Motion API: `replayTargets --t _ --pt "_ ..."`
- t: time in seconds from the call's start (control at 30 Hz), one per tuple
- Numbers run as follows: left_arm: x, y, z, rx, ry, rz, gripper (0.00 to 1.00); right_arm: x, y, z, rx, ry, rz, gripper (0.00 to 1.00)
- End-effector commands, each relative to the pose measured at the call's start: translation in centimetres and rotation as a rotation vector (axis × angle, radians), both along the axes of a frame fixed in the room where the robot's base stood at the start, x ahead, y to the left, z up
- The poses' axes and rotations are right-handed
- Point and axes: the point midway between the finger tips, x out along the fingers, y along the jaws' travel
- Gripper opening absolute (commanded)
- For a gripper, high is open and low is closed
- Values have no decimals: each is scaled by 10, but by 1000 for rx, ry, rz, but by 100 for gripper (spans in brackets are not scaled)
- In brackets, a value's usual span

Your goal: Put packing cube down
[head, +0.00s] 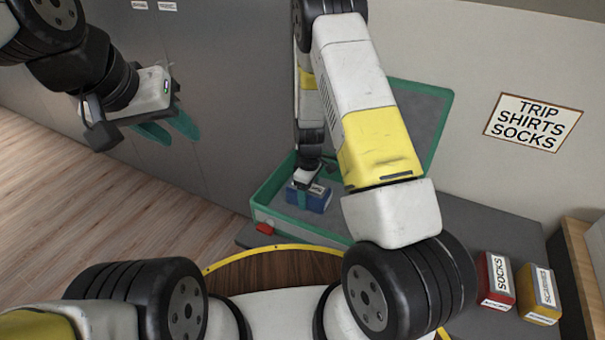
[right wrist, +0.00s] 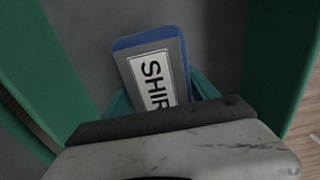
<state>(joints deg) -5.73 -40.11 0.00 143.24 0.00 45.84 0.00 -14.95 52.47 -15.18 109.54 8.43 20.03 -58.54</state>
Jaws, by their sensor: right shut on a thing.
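The blue packing cube (head: 322,203) has a white label reading "SHIR…" in the right wrist view (right wrist: 178,48). It is inside the open green-edged grey suitcase (head: 268,190), near its left front part. My right gripper (head: 306,193) is shut on the cube, with a teal finger on each side of it. I cannot tell whether the cube touches the suitcase floor. The suitcase wall also shows in the right wrist view (right wrist: 285,60). My left gripper (head: 168,129) is empty at the upper left, its teal fingers apart. My right arm hides part of the suitcase.
A red cube labelled SOCKS (head: 495,280) and a yellow cube labelled SCARVES (head: 540,294) stand on the grey surface (head: 490,228) at the right. A wall sign (head: 533,121) reads "TRIP SHIRTS SOCKS". The wooden floor at the left is clear.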

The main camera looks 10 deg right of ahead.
Motion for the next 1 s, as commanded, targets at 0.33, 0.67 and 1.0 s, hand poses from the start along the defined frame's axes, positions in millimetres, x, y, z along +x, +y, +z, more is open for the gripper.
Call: replayTargets --t 0.33,0.67,1.0 --pt "0 0 0 0 0 0 36 0 0 -2 0 0 0 90" --pt "0 0 0 0 0 0 36 0 0 0 0 0 0 90" --pt "0 0 0 0 0 0 36 1 0 60 0 -5 0 90"
